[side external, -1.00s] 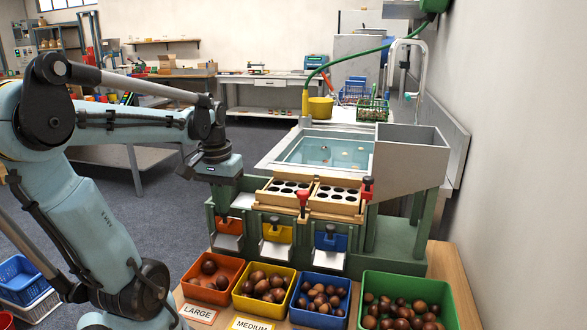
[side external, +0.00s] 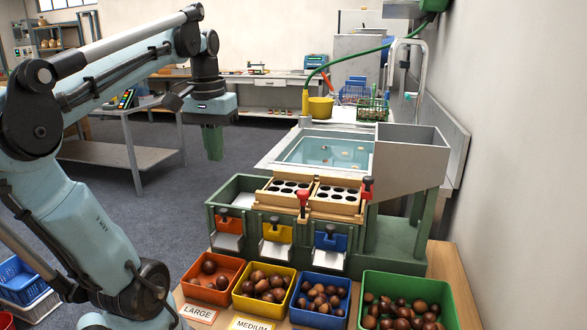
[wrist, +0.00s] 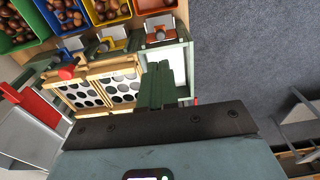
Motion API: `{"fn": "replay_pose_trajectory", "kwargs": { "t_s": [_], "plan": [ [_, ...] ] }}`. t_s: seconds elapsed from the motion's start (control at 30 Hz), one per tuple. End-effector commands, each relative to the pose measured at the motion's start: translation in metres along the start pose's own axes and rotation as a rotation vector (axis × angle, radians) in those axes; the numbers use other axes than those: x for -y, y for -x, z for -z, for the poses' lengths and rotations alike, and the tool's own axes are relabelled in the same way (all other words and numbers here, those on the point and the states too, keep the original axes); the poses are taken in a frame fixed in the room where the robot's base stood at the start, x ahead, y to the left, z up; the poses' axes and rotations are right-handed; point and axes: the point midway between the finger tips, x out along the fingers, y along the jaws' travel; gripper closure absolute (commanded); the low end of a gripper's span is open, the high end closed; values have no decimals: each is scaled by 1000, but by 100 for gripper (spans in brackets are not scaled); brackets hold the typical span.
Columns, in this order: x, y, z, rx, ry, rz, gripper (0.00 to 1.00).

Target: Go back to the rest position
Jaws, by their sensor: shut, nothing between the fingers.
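My gripper (side external: 212,143) hangs in the air, pointing down, to the left of and above the green sorting machine (side external: 384,262). Its green fingers are together with nothing between them. In the wrist view, my gripper's fingers (wrist: 163,86) show shut, seen over the left part of the machine and the floor beyond. No chestnut is held.
Orange (side external: 212,292), yellow (side external: 262,309), blue (side external: 318,318) and green (side external: 372,322) bins of chestnuts stand before the machine. A wooden grading tray with holes (side external: 309,205), a water basin (side external: 325,150) and a grey hopper (side external: 412,153) sit above. A grey table (side external: 110,152) stands behind my arm.

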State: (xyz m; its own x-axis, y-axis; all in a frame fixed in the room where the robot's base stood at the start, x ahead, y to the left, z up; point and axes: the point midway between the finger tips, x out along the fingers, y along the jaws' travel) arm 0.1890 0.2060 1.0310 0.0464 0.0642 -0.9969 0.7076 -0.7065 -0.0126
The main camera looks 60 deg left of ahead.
Motion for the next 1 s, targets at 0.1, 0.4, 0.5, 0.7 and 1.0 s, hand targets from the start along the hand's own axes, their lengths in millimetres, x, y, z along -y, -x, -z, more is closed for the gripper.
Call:
{"fn": "replay_pose_trajectory", "kwargs": {
  "t_s": [0.1,0.4,0.5,0.7,1.0],
  "plan": [
    [0,9,0,0,0,0,100],
    [-48,-18,2,-103,-157,-20,100],
    [-89,-44,-3,-193,-287,-51,100],
    [-163,-92,-35,-366,-530,-147,100],
    [-216,-130,-82,-509,-731,-273,100]
  ]
}}
